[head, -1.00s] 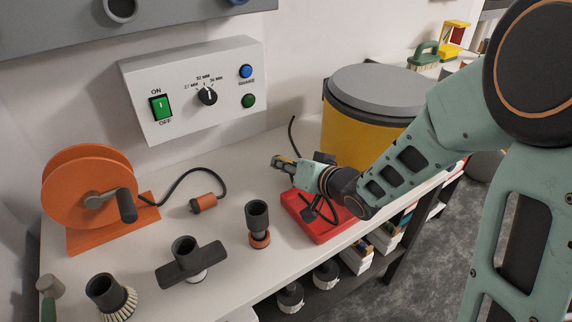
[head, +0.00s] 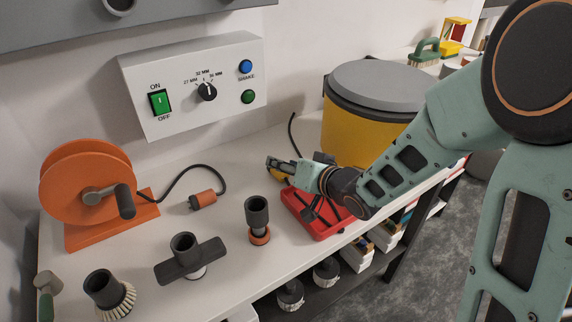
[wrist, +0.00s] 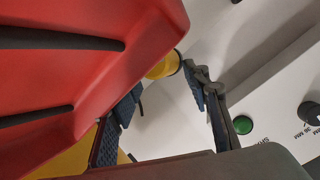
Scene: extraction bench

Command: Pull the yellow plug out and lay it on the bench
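My gripper (head: 278,164) hangs over the bench (head: 225,222), just left of the yellow bin. In the wrist view its two fingers (wrist: 164,90) stand apart with a clear gap. The yellow plug (head: 277,178) shows in the head view just below the fingers, beside the red tray (head: 322,232). In the wrist view the plug (wrist: 163,66) appears beyond the fingertips, partly covered by the red tray's edge. The plug looks free of the fingers. I cannot tell exactly how it rests on the bench.
A yellow bin (head: 352,138) with a grey lid stands behind my gripper. An orange reel (head: 85,190) with an orange plug (head: 203,199) is at left. Dark fittings (head: 257,212) stand along the front. A control box (head: 190,85) is on the wall.

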